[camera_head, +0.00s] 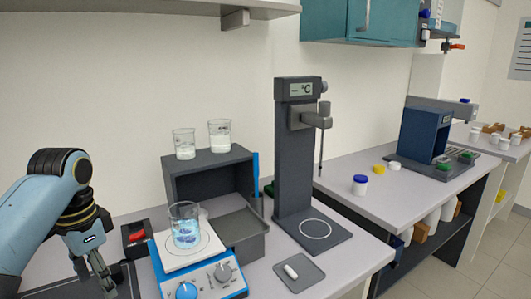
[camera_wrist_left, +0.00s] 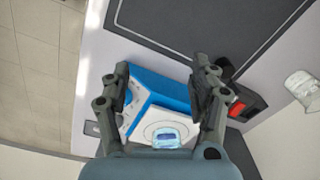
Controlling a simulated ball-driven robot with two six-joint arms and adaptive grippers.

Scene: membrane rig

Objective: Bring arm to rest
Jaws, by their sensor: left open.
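My left arm comes in from the left in the head view, and its gripper (camera_head: 97,283) hangs pointing down at the lower left. It is open and empty, left of the blue and white hotplate stirrer (camera_head: 208,277). In the left wrist view the gripper (camera_wrist_left: 165,95) has its fingers spread, with the hotplate (camera_wrist_left: 150,108) showing between and beyond them. A glass beaker with blue liquid (camera_head: 186,226) stands on the hotplate's top. My right gripper is in neither view.
A dark box with a red switch (camera_head: 136,238) sits beside the gripper. A grey shelf (camera_head: 205,177) bears two beakers. A tall dark stand with a °C display (camera_head: 296,150) rises from the bench at centre. A dark mat (camera_wrist_left: 205,25) is bare.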

